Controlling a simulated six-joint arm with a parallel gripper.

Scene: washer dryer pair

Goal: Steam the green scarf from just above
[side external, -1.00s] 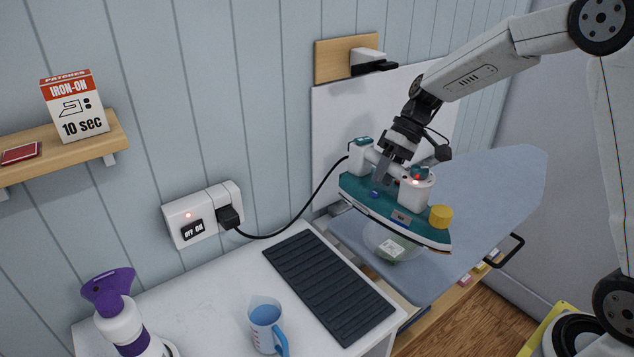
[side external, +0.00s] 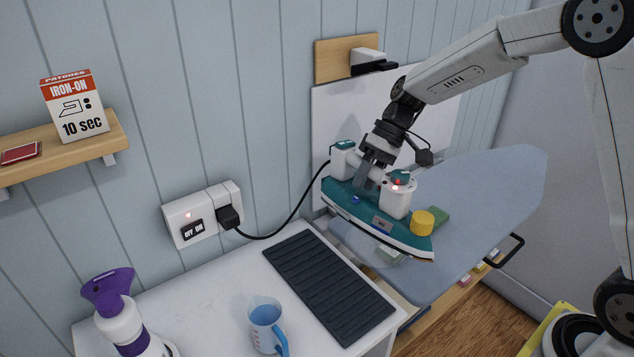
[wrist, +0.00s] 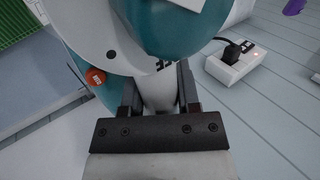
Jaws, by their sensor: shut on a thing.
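My gripper (side external: 371,180) is shut on the handle of the teal-and-white iron (side external: 372,218), and holds it tilted in the air at the near left edge of the ironing board. A red light shows on the iron. The green scarf (side external: 440,216) lies on the board, mostly hidden behind the iron; only a green corner and a pale bit below it show. In the wrist view the iron (wrist: 190,30) fills the top middle, and a green striped cloth, likely the scarf (wrist: 18,22), shows at the upper left. I cannot tell the gap between soleplate and scarf.
The blue-grey ironing board (side external: 495,200) reaches right. The iron's black cord runs to a wall socket (side external: 203,214) with a red light. On the white top are a dark ribbed mat (side external: 327,285), a blue measuring jug (side external: 265,325) and a purple-topped bottle (side external: 118,320).

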